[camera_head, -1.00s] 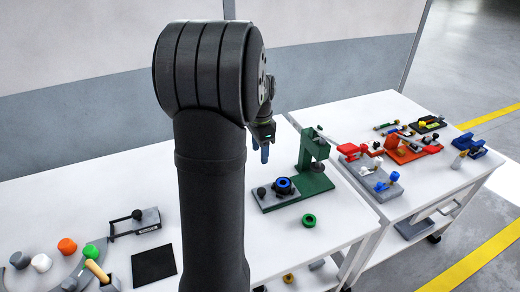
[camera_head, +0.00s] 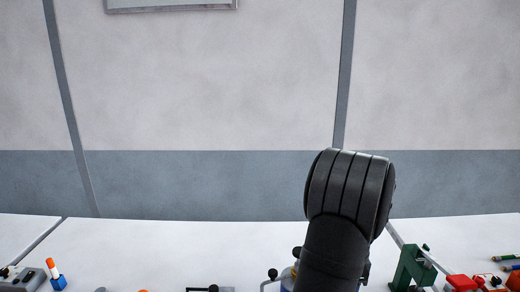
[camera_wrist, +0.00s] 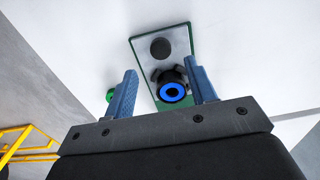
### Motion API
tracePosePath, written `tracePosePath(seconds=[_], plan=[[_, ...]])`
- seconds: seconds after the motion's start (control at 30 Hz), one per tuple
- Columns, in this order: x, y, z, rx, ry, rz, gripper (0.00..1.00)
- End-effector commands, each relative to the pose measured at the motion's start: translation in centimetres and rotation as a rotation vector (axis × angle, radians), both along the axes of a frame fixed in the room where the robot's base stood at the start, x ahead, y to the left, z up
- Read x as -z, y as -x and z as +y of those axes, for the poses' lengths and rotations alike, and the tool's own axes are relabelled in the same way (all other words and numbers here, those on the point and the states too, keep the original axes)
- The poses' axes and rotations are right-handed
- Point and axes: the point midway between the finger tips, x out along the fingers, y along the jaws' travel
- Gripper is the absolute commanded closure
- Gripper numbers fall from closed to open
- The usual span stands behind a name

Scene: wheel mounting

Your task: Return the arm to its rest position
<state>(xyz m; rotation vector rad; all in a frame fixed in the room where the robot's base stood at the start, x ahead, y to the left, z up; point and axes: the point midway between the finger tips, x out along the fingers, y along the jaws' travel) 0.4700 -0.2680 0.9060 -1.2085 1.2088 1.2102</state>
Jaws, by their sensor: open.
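My gripper (camera_wrist: 161,66) shows in the wrist view with its two blue fingers spread apart and nothing between the tips. Past the fingers is a wheel with a blue ring (camera_wrist: 173,92) on a black mount. It sits on a grey plate with a green edge (camera_wrist: 145,62). A black knob (camera_wrist: 160,47) stands on the same plate. A small green ring (camera_wrist: 110,95) lies beside the plate, partly hidden by the left finger. In the head view my dark arm stands right of centre and hides my gripper.
In the head view a green press-like fixture (camera_head: 410,268) stands right of my arm, with red parts (camera_head: 462,283) further right. An orange and blue piece (camera_head: 55,273) stands at the far left. The white table (camera_head: 150,245) is bare along its back, before the wall.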

Motion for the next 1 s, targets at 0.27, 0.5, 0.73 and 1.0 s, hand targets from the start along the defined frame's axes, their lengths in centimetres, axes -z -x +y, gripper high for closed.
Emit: tracePosePath(seconds=[0.27,0.5,0.73,1.0], plan=[[5.0,0.1,0.0,0.0,-0.001,0.002,0.49],[6.9,0.0,0.0,0.0,0.001,0.0,0.49],[6.9,0.0,-0.2,0.0,0.001,-0.001,0.49],[6.3,0.0,-0.1,0.0,0.002,-0.002,0.49]])
